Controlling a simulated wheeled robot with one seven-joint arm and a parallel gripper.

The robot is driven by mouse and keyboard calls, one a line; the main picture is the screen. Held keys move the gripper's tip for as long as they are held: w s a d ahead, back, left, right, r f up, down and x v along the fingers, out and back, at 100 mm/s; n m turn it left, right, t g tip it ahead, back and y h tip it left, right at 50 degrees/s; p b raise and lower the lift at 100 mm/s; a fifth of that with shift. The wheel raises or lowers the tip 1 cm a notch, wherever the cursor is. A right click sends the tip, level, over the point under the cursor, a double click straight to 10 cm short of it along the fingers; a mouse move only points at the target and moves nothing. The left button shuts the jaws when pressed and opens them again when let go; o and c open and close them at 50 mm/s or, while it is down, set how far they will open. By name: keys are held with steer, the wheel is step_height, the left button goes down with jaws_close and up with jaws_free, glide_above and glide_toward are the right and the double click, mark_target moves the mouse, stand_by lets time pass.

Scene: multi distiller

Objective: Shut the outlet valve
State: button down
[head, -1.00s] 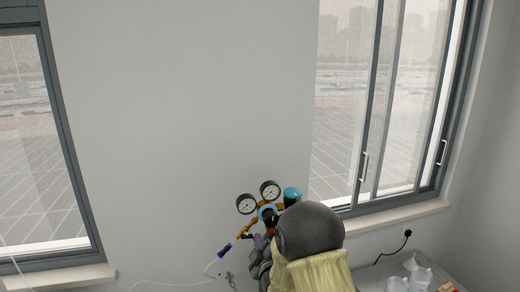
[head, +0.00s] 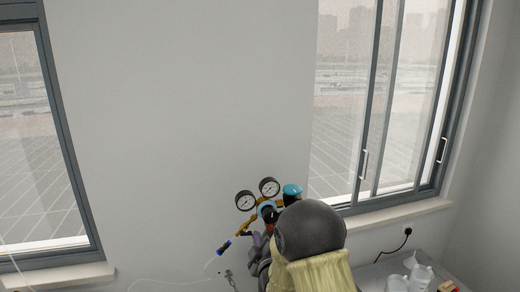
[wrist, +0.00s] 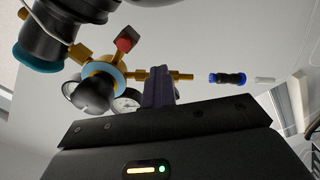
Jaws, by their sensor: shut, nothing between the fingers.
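The brass regulator (head: 283,202) stands low in the middle of the head view, with two round gauges and a teal cap. In the wrist view the brass body (wrist: 103,67) carries a red knob (wrist: 125,39) and a black knob (wrist: 93,92) with a blue ring. A brass outlet stem (wrist: 182,76) points right towards a blue-and-black connector (wrist: 227,78). My gripper (wrist: 159,84) is shut and empty, its dark purple fingers overlapping the stem; contact cannot be told. It also shows in the head view (head: 257,239). I cannot tell which part is the outlet valve.
Two black-rimmed gauges (head: 257,195) stand beside the regulator. White tubing (head: 170,282) hangs below left. A right-hand window sill (head: 395,216) and a bench corner with white containers (head: 420,275) lie to the right. The wall behind is bare.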

steer(key=shift+s+a+f+b, duration=0.1)
steer(key=shift+a+f+b, duration=0.2)
steer(key=shift+b, duration=0.75)
steer(key=shift+a+f+b, duration=0.1)
steer(key=shift+a+b, duration=0.3)
steer(key=shift+b, duration=0.65)
steer(key=shift+d+f+b, duration=0.25)
steer(key=shift+d+b, duration=0.05)
steer(key=shift+b, duration=0.35)
steer(key=shift+d, duration=0.15)
steer(key=b+v, duration=0.2)
steer(key=v, duration=0.4)
steer(key=shift+b, duration=0.3)
steer(key=shift+d, duration=0.1)
